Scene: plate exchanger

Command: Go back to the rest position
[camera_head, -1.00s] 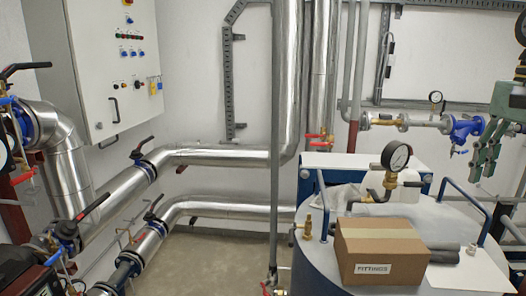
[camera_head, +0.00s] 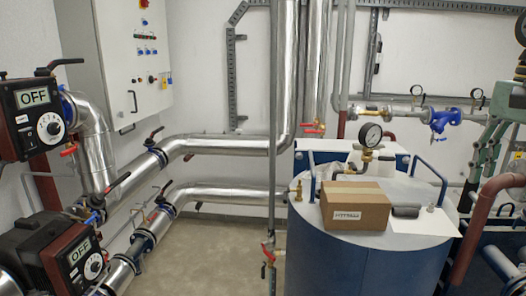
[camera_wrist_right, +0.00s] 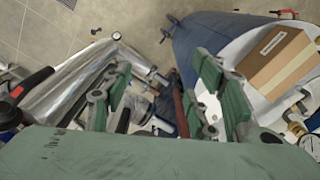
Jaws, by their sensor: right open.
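My right gripper (camera_head: 486,160) is at the right edge of the head view, green and pointing down. In the right wrist view its two green fingers (camera_wrist_right: 160,72) are spread apart with nothing held between them. A cardboard box labelled FITTINGS (camera_head: 356,208) sits on top of the blue tank (camera_head: 360,262), left of and apart from the gripper. The box also shows at the upper right of the wrist view (camera_wrist_right: 272,62). My left gripper is in neither view.
Two pumps with OFF displays, an upper one (camera_head: 32,118) and a lower one (camera_head: 58,258), stand at the left. A pressure gauge (camera_head: 370,135) rises behind the box. A thin vertical pipe (camera_head: 272,190) stands left of the tank. Bare floor (camera_head: 215,255) lies between.

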